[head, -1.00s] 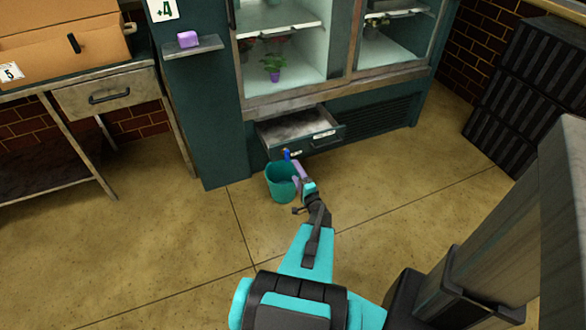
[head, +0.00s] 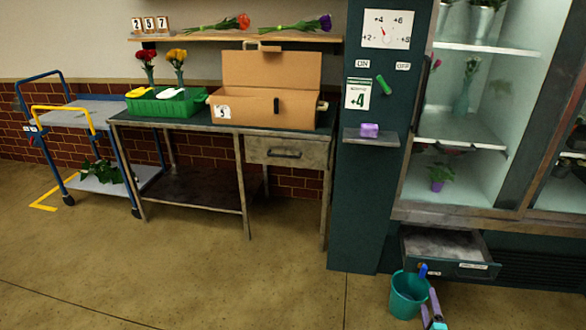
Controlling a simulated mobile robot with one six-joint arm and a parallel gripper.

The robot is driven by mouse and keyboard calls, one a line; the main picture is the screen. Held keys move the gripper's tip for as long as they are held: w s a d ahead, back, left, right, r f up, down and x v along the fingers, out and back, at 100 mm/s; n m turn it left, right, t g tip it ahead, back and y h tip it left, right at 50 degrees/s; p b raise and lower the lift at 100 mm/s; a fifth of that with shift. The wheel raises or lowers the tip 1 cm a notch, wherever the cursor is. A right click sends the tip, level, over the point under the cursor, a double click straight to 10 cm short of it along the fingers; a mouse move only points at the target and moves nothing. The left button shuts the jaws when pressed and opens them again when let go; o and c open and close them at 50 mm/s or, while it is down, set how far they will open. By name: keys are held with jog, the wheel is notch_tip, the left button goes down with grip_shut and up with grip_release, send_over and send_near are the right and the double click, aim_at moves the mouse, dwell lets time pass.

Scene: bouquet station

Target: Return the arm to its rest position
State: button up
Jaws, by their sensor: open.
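My gripper (head: 433,308) is at the bottom right of the head view, low over the floor. Its purple fingers are beside the right side of the teal bucket (head: 405,297). It is open, and I see nothing between the fingers. Most of my arm is below the frame. The bucket stands upright on the floor with a blue thing (head: 422,271) showing at its rim; I cannot tell what the blue thing is.
An open drawer (head: 450,256) juts from the green cooler just behind the bucket. A workbench (head: 215,125) with a cardboard box (head: 266,95) and a green tray stands left. A blue trolley (head: 83,120) stands far left. The floor in front is clear.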

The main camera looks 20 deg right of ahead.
jog(key=w+a+r+n+t+y+p, duration=0.15)
jog(key=w+a+y, duration=0.25)
jog(key=w+a, duration=0.75)
jog(key=w+a+r+n+t+y+p, duration=0.1)
jog(key=w+a+r+n+y+p, duration=0.15)
jog(key=w+a, duration=0.95)
jog(key=w+a+f+n+g+y+p, duration=0.1)
jog(key=w+a+n+g, duration=0.15)
jog(key=a, duration=0.75)
jog(key=w+a+n+g+y+p, duration=0.15)
jog(key=w+a, duration=0.25)
jog(key=a, duration=0.6)
jog(key=s+a+f+n+g+p, duration=0.1)
jog(key=s+a+f+n+g, duration=0.25)
jog(key=s+a, duration=0.35)
jog(key=s+a+f+n+g, duration=0.3)
jog(key=s+a+n+g, duration=0.15)
jog(key=s+a, duration=0.25)
jog(key=s+a+r+n+g, duration=0.1)
jog(key=s+n+g, duration=0.3)
jog(key=s, duration=0.8)
jog(key=s+a+r+n+g+y, duration=0.1)
jog(key=s+n+g, duration=0.4)
jog(key=s, duration=0.7)
jog(key=shift+a+r+g+y, duration=0.3)
jog(key=shift+a+r+g, duration=0.45)
jog(key=shift+r, duration=0.05)
